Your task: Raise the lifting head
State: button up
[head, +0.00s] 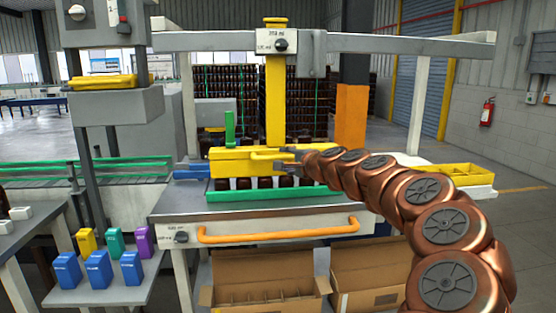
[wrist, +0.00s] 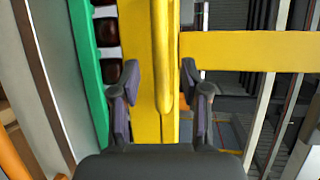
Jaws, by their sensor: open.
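The lifting head is a yellow block (head: 232,161) low on a yellow upright column (head: 276,90) in the head view, just above a row of dark bottle tops (head: 243,183). A yellow bar handle (head: 268,155) is on its front; in the wrist view the handle (wrist: 163,50) runs lengthwise between my fingers. My gripper (head: 285,156) is at the right end of this handle. In the wrist view my gripper (wrist: 160,72) is open, with one finger on each side of the handle and gaps showing. Contact with the handle cannot be told.
A green rail (head: 270,194) runs in front of the bottles. Below it is an orange bar (head: 280,233) on the bench front. A grey crossbeam (head: 390,43) spans above. Cardboard boxes (head: 262,275) stand under the bench, and a yellow tray (head: 465,171) is at the right.

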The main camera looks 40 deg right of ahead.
aim_at(280, 158)
jog(key=shift+p+x, duration=0.3)
jog(key=shift+x, duration=2.25)
grip_shut()
